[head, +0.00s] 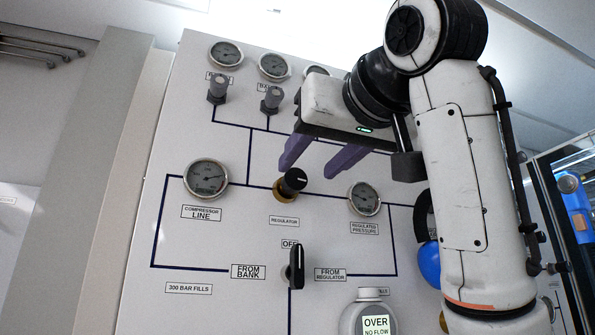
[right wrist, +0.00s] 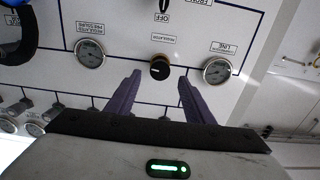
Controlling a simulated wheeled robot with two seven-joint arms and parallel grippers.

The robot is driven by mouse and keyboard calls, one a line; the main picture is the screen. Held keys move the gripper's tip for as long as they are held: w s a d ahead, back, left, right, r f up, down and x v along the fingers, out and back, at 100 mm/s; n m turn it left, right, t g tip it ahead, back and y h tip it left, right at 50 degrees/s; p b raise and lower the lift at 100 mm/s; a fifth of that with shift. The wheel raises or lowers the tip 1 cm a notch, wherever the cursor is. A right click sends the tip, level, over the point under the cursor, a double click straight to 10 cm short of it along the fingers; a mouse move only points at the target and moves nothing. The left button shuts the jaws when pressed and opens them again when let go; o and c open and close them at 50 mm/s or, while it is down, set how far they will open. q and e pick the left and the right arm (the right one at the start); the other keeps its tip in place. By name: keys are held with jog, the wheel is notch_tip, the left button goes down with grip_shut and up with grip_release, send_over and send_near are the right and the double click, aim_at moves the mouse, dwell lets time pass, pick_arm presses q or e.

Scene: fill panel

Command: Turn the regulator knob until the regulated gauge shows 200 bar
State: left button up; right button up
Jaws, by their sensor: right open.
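The regulator knob (head: 294,181) is black on a brass base, in the middle of the white panel; it also shows in the right wrist view (right wrist: 160,68). The regulated pressure gauge (head: 364,199) is to its right; its needle is too small to read. It also shows in the right wrist view (right wrist: 89,53). My right gripper (head: 308,165) is open, with purple fingers pointing toward the panel. My left gripper is not in view.
The compressor line gauge (head: 206,179) is left of the knob. A black selector handle (head: 297,266) is below it. Several gauges and two small valve knobs (head: 218,89) (head: 272,98) are above. A round device with a display (head: 376,324) and a blue ball-like part (head: 428,263) are lower right.

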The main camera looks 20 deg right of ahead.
aim_at(297, 180)
jog(key=w+p, duration=0.1)
jog(key=w, duration=0.4)
jog(key=shift+w, duration=0.25)
jog(key=shift+w+a, duration=0.1)
jog(key=shift+w, duration=0.05)
jog(key=shift+w+f, duration=0.1)
jog(key=shift+w, duration=0.05)
jog(key=c, duration=1)
jog(key=shift+a+f+m, duration=0.1)
jog(key=shift+m, duration=0.7)
jog(key=m, duration=0.2)
jog(key=shift+m+b, duration=0.4)
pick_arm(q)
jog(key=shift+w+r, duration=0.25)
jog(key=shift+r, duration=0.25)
pick_arm(e)
jog(key=o, duration=1)
